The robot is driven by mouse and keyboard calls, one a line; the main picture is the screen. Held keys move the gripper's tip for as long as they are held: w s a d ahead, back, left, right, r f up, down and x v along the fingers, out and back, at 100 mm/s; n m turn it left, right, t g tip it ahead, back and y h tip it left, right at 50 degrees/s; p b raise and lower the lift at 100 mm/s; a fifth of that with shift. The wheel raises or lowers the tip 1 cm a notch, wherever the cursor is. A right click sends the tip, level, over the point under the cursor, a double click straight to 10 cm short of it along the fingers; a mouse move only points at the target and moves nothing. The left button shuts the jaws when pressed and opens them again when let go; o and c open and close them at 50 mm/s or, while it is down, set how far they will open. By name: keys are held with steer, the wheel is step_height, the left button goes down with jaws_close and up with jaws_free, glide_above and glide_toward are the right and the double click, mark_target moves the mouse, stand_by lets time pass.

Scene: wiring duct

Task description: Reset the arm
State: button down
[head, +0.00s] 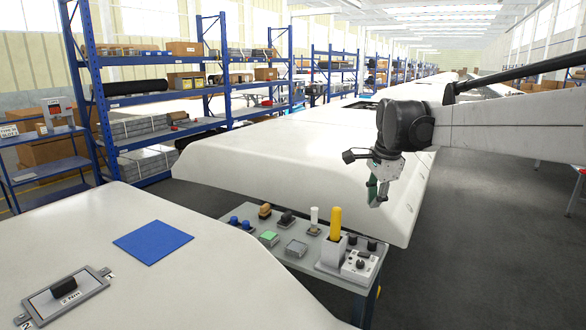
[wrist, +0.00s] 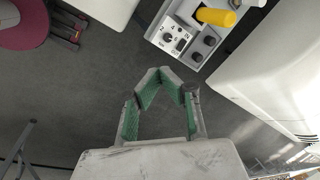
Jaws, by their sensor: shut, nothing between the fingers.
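My gripper (head: 377,190) hangs at the end of my arm in the head view, in front of the long white duct body and above the right side of the small grey table. In the wrist view my gripper (wrist: 163,76) shows its green-padded fingers with the tips together and nothing between them. Below it is only dark floor. The arm reaches in from the right of the head view, and the gripper points downward. It touches nothing that I can see.
The grey table (head: 291,252) holds a yellow cylinder (head: 336,223), a white control box (head: 360,265) and several small coloured parts. A blue mat (head: 153,242) and a switch plate (head: 66,296) lie on the near white surface. Blue shelves (head: 92,88) stand behind. A maroon stool (wrist: 25,25) shows in the wrist view.

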steer(key=s+r+n+t, duration=0.15)
steer(key=s+n, duration=0.25)
steer(key=s, duration=0.6)
steer(key=s+f+n+t, duration=0.1)
steer(key=s+f+n, duration=0.2)
steer(key=s, duration=0.5)
steer(key=s+a+f+n, duration=0.1)
steer(key=s+f+n, duration=0.2)
steer(key=s, duration=0.5)
steer(key=s+f+n+t, duration=0.1)
steer(key=s+f+n, duration=0.2)
steer(key=s, duration=0.6)
steer(key=shift+a+f+n+t, duration=0.15)
steer(key=shift+f+n+t, duration=0.2)
steer(key=shift+n, duration=0.75)
